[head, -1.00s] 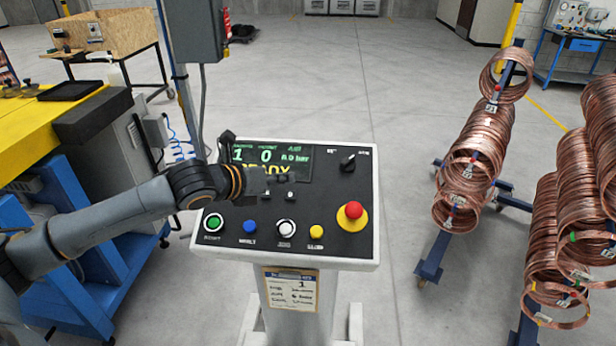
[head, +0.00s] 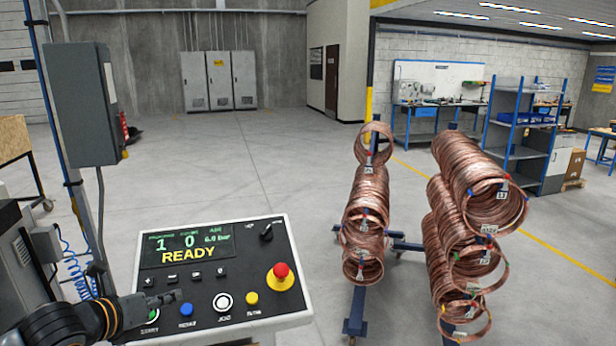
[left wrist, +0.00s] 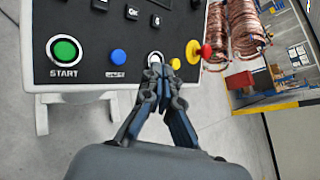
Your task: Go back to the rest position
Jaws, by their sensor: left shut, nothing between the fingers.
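My left gripper (head: 165,298) is at the lower left of the head view, in front of the control panel (head: 205,330). In the left wrist view its fingers (left wrist: 162,88) are shut with nothing between them, and they overlap the lower edge of the panel. The panel's screen (head: 188,250) reads READY. The green START button (left wrist: 65,50), the blue button (head: 186,310), the white button (head: 222,301), the yellow button (head: 252,298) and the red emergency knob (head: 281,270) show. In the head view the gripper partly covers the green button. My right gripper is not in view.
Racks of copper coils (head: 364,225) and (head: 482,185) stand to the right of the panel. A grey box (head: 84,105) on a post is at the left. Grey cabinets (head: 218,80) stand at the back wall. The floor (head: 270,170) between is clear.

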